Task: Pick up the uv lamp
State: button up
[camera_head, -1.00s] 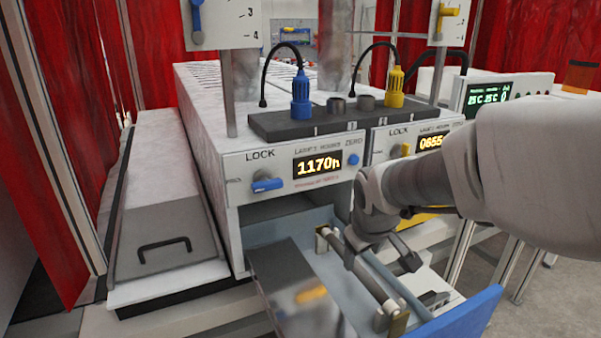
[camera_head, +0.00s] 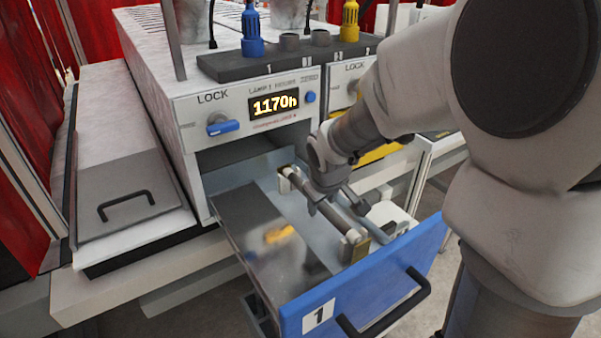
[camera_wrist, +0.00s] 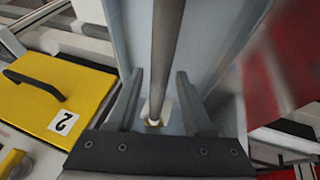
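The uv lamp is a grey tube (camera_head: 339,217) with pale end fittings, lying lengthwise in the pulled-out drawer with the blue front (camera_head: 372,272) marked 1. My gripper (camera_head: 338,207) is over the middle of the lamp in the head view, partly hiding it. In the wrist view, the lamp (camera_wrist: 167,40) runs between the two dark fingers of my gripper (camera_wrist: 158,80). The fingers are open, with a gap visible on each side of the tube. The fingers' exact height against the tube is hard to tell.
A shiny metal plate (camera_head: 268,238) lies in the drawer left of the lamp. The machine face above has a blue lock knob (camera_head: 222,124) and a 1170h display (camera_head: 273,104). A yellow panel marked 2 (camera_wrist: 45,95) is beside the drawer. A black-handled cover (camera_head: 128,190) is at left.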

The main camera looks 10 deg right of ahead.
aim_at(322, 205)
grip_shut()
jog(key=shift+r, duration=0.15)
notch_tip(322, 205, up, 10)
jog(key=shift+p, duration=0.45)
jog(key=shift+c, duration=2.2)
grip_release()
grip_shut()
